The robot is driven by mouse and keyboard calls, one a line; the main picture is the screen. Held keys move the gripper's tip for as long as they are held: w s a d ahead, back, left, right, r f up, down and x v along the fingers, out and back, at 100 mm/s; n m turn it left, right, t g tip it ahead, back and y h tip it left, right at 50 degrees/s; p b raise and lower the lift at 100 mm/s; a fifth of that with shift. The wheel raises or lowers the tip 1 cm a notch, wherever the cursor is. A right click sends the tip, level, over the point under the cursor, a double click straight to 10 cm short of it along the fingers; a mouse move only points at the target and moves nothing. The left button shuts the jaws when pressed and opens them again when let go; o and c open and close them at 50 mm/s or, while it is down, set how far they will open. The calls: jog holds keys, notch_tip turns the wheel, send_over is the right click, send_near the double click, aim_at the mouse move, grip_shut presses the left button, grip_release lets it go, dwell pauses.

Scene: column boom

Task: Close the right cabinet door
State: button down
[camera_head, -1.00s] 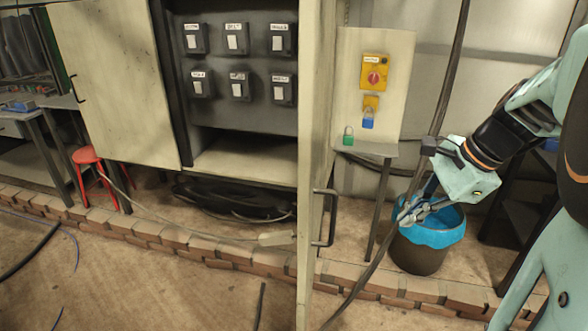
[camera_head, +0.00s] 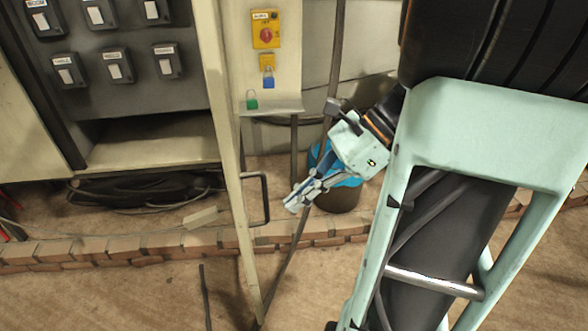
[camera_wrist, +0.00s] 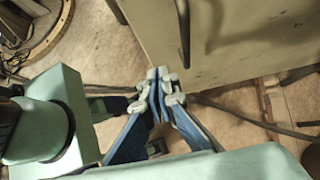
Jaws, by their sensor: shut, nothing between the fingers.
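The right cabinet door (camera_head: 229,150) stands open and is seen nearly edge-on in the head view, with a dark bar handle (camera_head: 266,198) on its right face. In the wrist view the door's pale panel (camera_wrist: 240,45) fills the upper right, and a dark handle (camera_wrist: 184,30) shows just beyond the fingertips. My gripper (camera_head: 292,205) is shut and empty, to the right of the door near the handle. It also shows shut in the wrist view (camera_wrist: 160,78). I cannot tell whether the fingertips touch the door. The cabinet interior (camera_head: 150,140) is exposed.
Several labelled switches (camera_head: 115,66) are inside the cabinet. A low brick edge (camera_head: 130,247) runs along the floor. A blue-lined bin (camera_head: 340,198) stands behind my gripper. A panel with a red knob (camera_head: 265,35) and padlocks is behind the door. Cables lie about the floor.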

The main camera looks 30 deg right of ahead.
jog(key=w+a+f, duration=0.1)
jog(key=a+f, duration=0.1)
jog(key=a, duration=0.4)
jog(key=shift+w+a+f, duration=0.25)
jog(key=shift+a+f, duration=0.05)
jog(key=shift+f, duration=0.05)
